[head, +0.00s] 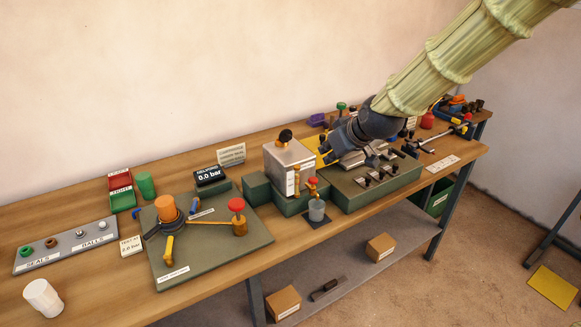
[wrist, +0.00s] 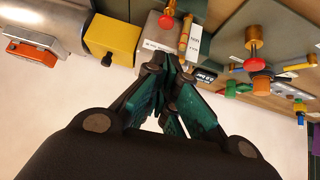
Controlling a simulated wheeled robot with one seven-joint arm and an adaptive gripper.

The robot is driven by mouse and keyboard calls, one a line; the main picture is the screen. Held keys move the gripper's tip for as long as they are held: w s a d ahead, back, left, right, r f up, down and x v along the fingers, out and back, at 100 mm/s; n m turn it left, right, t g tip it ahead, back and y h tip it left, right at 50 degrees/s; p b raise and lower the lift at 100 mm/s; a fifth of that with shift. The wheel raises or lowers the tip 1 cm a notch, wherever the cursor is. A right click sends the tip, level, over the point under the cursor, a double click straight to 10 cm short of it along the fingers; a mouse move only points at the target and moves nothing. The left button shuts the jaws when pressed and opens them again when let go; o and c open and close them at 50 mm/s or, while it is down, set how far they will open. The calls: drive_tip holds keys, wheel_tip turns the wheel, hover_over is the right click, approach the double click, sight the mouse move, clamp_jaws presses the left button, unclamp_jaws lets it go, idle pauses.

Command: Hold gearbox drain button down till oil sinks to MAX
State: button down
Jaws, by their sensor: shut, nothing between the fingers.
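The gearbox is a grey metal box (head: 285,160) with a dark knob on top; it also shows in the wrist view (wrist: 152,30). An amber sight tube (head: 297,182) is on its front beside a white label and shows in the wrist view (wrist: 184,36); I cannot read its oil level. A red button (head: 313,181) sits on a brass fitting at the front, above a grey cup (head: 317,213). My gripper (wrist: 170,72) is shut and empty, apart from the button. In the head view it hangs right of the gearbox, near the yellow block (head: 322,151).
A green plate (head: 180,270) with an orange cylinder and a red handwheel (head: 236,205) lies left. A gauge reading 0.0 bar (head: 209,177) stands behind it. A green base (head: 370,190) with several dark knobs is right. The bench front below the cup is clear.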

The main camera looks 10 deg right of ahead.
idle(0.4)
drive_tip(key=shift+d+r+y+p, duration=0.5)
drive_tip(key=shift+d+r+p, duration=0.4)
drive_tip(key=shift+p, duration=0.45)
drive_tip(key=shift+w+f, duration=0.1)
drive_tip(key=p, duration=0.4)
hover_over(315, 179)
drive_tip(key=shift+f, duration=5.55)
